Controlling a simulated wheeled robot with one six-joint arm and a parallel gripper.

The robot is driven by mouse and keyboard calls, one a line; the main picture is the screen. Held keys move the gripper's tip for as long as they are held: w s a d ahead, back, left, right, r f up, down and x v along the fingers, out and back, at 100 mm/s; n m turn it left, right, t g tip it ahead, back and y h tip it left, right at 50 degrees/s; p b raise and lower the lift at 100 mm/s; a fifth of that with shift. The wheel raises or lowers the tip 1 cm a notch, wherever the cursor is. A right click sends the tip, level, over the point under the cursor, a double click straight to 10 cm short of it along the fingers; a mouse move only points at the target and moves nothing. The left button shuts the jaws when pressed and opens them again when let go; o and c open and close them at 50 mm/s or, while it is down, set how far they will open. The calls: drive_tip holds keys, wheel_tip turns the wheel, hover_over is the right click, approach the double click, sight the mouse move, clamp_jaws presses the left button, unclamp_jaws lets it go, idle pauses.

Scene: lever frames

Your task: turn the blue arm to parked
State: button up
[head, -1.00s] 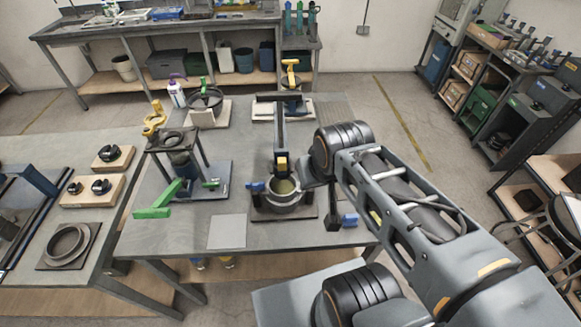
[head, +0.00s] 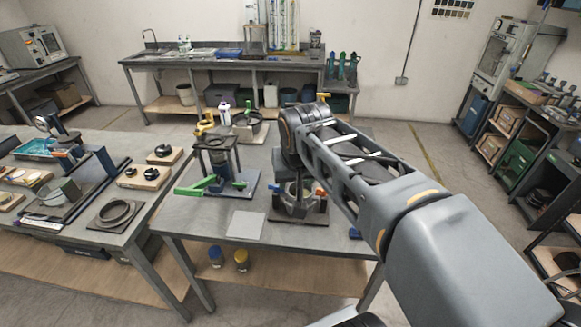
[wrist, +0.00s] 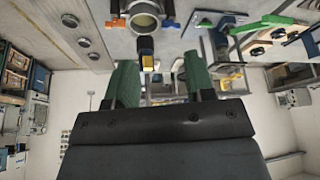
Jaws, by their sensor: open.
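A round metal pot fixture (head: 300,203) stands on a dark base at the front right of the table. A small blue handle (head: 272,187) sticks out at its left and an orange one (head: 320,191) at its right. In the wrist view, the fixture (wrist: 144,16) is at the top, with the blue handle (wrist: 168,22) at its right and the orange one (wrist: 115,23) at its left. My gripper (wrist: 160,72) is open and empty, its green fingers apart. A black post with a yellow end (wrist: 148,61) shows between them. No parked marking is legible.
Left of the fixture stands a press with a green lever (head: 196,187). A grey plate (head: 246,225) lies on the front of the table. Another blue part (head: 355,233) shows by the right table edge. My arm covers the table behind the fixture.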

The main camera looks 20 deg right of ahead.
drive_tip(key=w+d+r+m+h+b, duration=0.1)
drive_tip(key=w+d+r+m, duration=0.15)
drive_tip(key=w, duration=0.25)
drive_tip(key=w+d+r+m+b, duration=0.1)
drive_tip(key=w+d, duration=0.2)
drive_tip(key=w, duration=0.2)
drive_tip(key=shift+g, duration=0.4)
drive_tip(key=x, duration=0.4)
drive_tip(key=p+x, duration=0.1)
drive_tip(key=x, duration=0.8)
drive_tip(key=shift+w+d, duration=0.3)
clamp_jaws()
